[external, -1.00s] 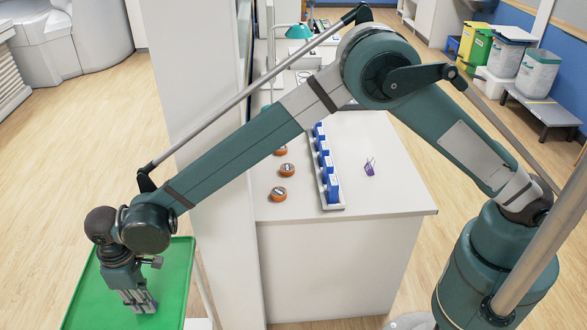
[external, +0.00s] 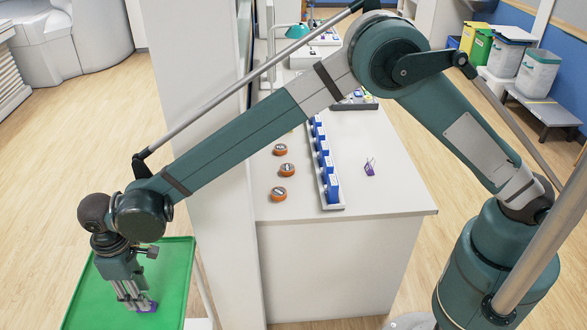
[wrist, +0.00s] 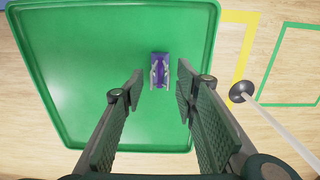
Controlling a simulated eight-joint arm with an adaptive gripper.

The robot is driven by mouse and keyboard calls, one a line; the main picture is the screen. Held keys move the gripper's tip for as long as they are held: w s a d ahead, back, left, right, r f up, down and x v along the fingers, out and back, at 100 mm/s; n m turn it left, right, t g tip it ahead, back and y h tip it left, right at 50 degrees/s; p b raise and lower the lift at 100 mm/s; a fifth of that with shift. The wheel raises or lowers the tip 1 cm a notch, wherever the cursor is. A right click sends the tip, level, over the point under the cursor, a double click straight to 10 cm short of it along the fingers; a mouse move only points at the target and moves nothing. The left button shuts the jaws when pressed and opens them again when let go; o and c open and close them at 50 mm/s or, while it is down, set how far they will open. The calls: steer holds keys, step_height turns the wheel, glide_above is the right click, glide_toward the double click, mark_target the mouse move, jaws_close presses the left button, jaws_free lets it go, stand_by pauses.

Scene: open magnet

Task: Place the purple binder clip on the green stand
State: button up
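A purple binder clip (wrist: 160,69) with silver handles lies on the green stand (wrist: 100,60), toward its right side in the wrist view. In the external view, part of this clip (external: 149,306) shows at the fingertips above the stand (external: 176,285). My gripper (external: 136,299) points down over the stand. In the wrist view its fingers are open, one on each side of the clip, with visible gaps. The clip appears just beyond the fingertips. Another purple binder clip (external: 370,167) stands on the white counter.
The white counter (external: 400,195) holds a row of blue items (external: 332,187) in a rack and several orange round containers (external: 278,194). A tall white partition (external: 222,240) stands between stand and counter. A pole (wrist: 238,92) stands right of the stand.

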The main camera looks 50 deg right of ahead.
step_height(320, 180, up, 8)
steer(key=shift+r+p, duration=0.15)
steer(key=shift+p, duration=0.35)
stand_by(0.6)
